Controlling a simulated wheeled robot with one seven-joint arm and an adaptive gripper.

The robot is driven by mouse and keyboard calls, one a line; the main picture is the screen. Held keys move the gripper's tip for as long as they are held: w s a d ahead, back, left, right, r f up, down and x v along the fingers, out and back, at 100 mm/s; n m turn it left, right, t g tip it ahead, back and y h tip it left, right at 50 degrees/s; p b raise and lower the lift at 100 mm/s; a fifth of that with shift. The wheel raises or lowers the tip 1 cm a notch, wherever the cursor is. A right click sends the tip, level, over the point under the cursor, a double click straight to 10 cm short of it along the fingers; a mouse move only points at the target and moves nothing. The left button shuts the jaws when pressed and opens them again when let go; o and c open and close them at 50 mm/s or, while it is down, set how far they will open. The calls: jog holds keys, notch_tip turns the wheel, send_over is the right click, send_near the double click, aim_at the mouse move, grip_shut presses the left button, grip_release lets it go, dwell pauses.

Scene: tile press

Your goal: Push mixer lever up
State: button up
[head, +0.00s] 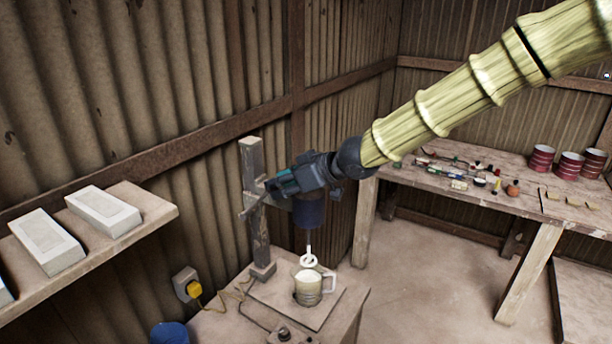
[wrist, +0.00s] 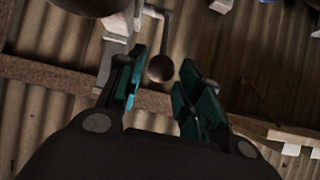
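The mixer stands on the small wooden bench, with a wooden post (head: 254,205), a dark blue motor body (head: 309,211) and a whisk hanging over a mug (head: 308,287). My gripper (head: 282,186) is beside the upper post, above and left of the motor body, and hides part of it. In the wrist view, my gripper (wrist: 162,80) has its teal fingers apart. A dark round knob (wrist: 160,68) on a thin rod, seemingly the mixer lever, shows between the fingertips with gaps on both sides. I cannot tell its depth. The lever is hidden in the head view.
A shelf (head: 155,203) with pale blocks is at the left. A yellow plug (head: 194,289) and cable are by the wall. A blue round object (head: 169,333) is at the bottom. A long table (head: 440,181) with tools and red cans stands at the right; open floor lies before it.

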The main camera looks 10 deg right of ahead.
jog(key=v, duration=0.8)
jog(key=shift+d+r, duration=0.2)
jog(key=shift+d, duration=0.1)
dwell(0.5)
jog(key=shift+s, duration=0.1)
